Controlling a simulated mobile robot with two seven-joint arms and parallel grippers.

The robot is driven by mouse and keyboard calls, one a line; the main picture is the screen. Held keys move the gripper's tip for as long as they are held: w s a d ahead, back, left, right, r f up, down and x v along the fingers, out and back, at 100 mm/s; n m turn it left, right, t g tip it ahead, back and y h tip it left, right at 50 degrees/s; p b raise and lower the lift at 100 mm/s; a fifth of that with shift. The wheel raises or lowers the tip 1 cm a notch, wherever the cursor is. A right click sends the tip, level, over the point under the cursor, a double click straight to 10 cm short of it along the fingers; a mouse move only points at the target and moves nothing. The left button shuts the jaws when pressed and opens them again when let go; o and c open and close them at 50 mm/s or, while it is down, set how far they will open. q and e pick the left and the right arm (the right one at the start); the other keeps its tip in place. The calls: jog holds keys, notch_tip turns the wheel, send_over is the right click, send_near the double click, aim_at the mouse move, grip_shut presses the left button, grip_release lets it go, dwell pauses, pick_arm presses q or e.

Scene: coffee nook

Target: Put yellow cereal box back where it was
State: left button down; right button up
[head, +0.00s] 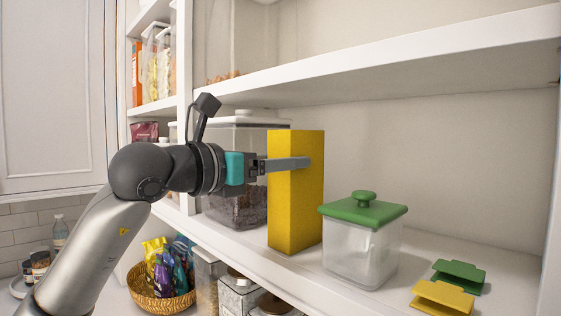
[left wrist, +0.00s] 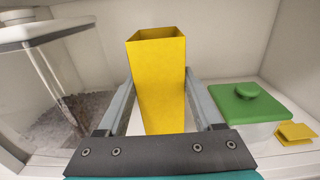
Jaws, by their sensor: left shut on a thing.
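The yellow cereal box (head: 290,215) stands upright on the middle shelf, between a dark-filled container and a green-lidded jar. My left gripper (head: 288,164) reaches in from the left and is shut on the upper part of the box. In the left wrist view the box (left wrist: 160,85) sits between the two fingers, and its top looks open. The underside of the box appears to be at the shelf surface; I cannot tell if it presses on it. My right gripper is not in view.
The green-lidded clear jar (head: 360,245) stands close to the right of the box. A clear container with dark contents (head: 235,210) is behind left. Green (head: 458,275) and yellow clips (head: 442,298) lie at the right. A shelf board (head: 400,60) runs above.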

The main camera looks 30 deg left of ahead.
pick_arm(q)
jog(key=c, duration=0.5)
grip_release()
jog(key=shift+f, duration=0.2)
jog(key=o, duration=0.5)
jog(key=shift+r, duration=0.1)
jog(key=shift+c, duration=0.2)
jog(key=shift+r, duration=0.1)
jog(key=b+v, duration=0.5)
jog(key=v, duration=0.7)
jog(key=shift+b, duration=0.35)
